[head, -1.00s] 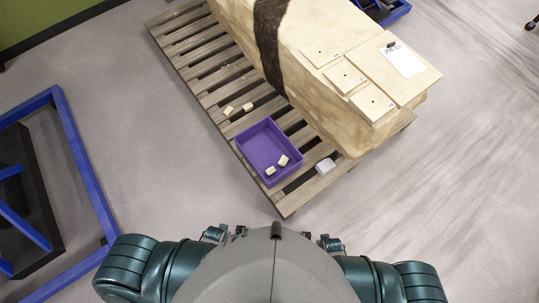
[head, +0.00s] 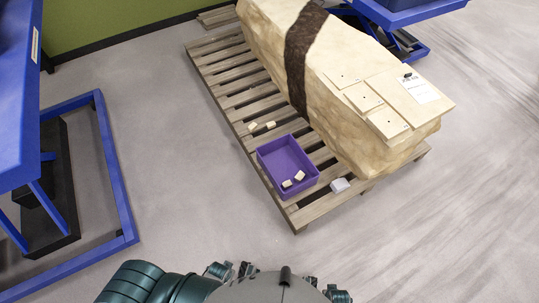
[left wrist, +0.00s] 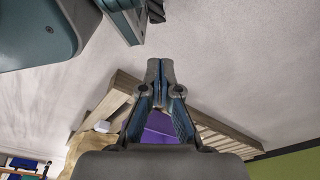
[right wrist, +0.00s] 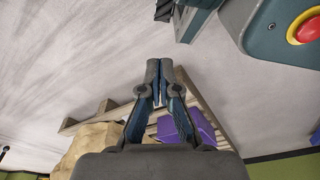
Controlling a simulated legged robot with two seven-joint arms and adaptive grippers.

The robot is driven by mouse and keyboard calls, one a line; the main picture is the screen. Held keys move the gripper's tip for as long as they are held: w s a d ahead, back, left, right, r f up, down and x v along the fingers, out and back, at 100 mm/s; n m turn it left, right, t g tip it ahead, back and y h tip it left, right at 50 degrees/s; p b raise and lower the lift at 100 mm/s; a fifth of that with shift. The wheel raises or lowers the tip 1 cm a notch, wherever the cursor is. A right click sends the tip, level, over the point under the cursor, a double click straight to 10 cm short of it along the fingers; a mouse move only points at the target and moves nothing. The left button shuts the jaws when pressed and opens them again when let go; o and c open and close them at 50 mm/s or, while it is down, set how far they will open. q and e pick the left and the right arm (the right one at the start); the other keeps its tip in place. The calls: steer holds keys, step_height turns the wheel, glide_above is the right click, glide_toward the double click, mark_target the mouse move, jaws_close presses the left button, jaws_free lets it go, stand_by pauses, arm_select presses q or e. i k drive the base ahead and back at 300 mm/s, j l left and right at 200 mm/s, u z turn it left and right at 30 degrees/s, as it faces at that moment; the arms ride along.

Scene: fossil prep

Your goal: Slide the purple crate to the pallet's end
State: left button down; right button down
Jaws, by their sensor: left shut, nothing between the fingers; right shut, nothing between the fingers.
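The purple crate (head: 280,158) sits on the wooden pallet (head: 318,209), close to the pallet's near end and along its left side. Two small pale blocks (head: 299,175) lie inside it. The crate also shows beyond the fingers in the left wrist view (left wrist: 157,128) and in the right wrist view (right wrist: 203,126). My left gripper (left wrist: 160,69) is shut and empty, apart from the crate. My right gripper (right wrist: 159,69) is shut and empty, also apart from the crate. In the head view, both hands are low at the bottom edge and mostly hidden by my body.
A large pale fossil block (head: 350,85) with a dark band fills the pallet's right side. Small pale pieces (head: 262,125) lie behind the crate. A white block (head: 340,185) sits at the pallet's near right. Blue frames (head: 115,165) stand left. Floor before the pallet is clear.

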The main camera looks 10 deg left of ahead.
mark_target(281, 158)
steer(key=k+z, duration=0.1)
steer(key=z, duration=1.6)
steer(key=j+z, duration=0.2)
steer(key=j, duration=0.2)
steer(key=j+z, duration=0.2)
steer(key=j, duration=0.25)
steer(key=k+j+z, duration=0.2)
steer(key=j, duration=0.15)
steer(key=j+z, duration=0.15)
steer(key=j, duration=0.3)
steer(key=k+j+z, duration=0.2)
steer(key=j, duration=0.15)
